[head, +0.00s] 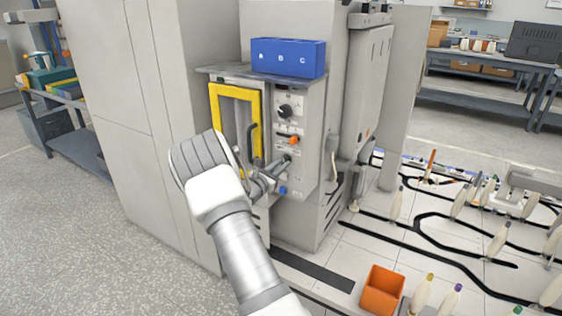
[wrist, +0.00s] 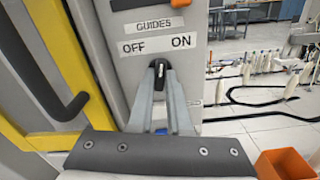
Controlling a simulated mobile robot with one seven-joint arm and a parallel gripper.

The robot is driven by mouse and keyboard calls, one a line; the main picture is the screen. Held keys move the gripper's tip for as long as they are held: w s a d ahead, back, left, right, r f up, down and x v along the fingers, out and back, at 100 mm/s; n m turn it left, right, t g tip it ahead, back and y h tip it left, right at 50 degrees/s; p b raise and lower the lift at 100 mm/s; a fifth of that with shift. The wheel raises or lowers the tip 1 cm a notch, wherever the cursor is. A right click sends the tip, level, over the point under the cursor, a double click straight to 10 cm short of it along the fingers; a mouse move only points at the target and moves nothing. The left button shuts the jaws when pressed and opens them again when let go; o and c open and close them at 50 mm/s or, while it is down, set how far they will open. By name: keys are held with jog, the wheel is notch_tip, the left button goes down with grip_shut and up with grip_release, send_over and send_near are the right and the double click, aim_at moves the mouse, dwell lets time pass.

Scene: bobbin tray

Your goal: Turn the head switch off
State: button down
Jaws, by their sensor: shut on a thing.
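The control panel (head: 296,112) is on the grey machine, right of a yellow-framed door (head: 214,108). My gripper (head: 282,165) reaches its lower part. In the wrist view my gripper (wrist: 160,72) is shut on a small black switch (wrist: 159,82), one finger on each side. A GUIDES label (wrist: 153,26) and the OFF and ON labels (wrist: 157,46) are above that switch. It looks about upright, between OFF and ON; the fingers hide part of it. A black knob (head: 285,110) and an orange knob (head: 294,140) are higher on the panel. No head label is readable.
The door's black handle (wrist: 66,100) is close on the left of my gripper. A blue knob (head: 283,190) is below it. A blue bin (head: 289,59) marked A B C is on the machine. An orange bin (head: 382,291) and several bobbins are at the right.

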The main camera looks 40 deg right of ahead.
jog(key=n+p, duration=0.4)
jog(key=n, duration=0.1)
jog(key=shift+r+n, duration=0.2)
jog(key=shift+n, duration=0.1)
jog(key=n+p, duration=0.3)
jog(key=n, duration=0.1)
jog(key=shift+f+n, duration=0.15)
jog(key=shift+n, duration=0.25)
jog(key=c, duration=0.9)
grip_release()
jog(key=shift+o, duration=0.2)
jog(key=shift+a, duration=0.1)
jog(key=p+v, duration=0.2)
jog(key=v, duration=1.5)
jog(key=shift+s, duration=0.2)
jog(key=shift+a, duration=0.1)
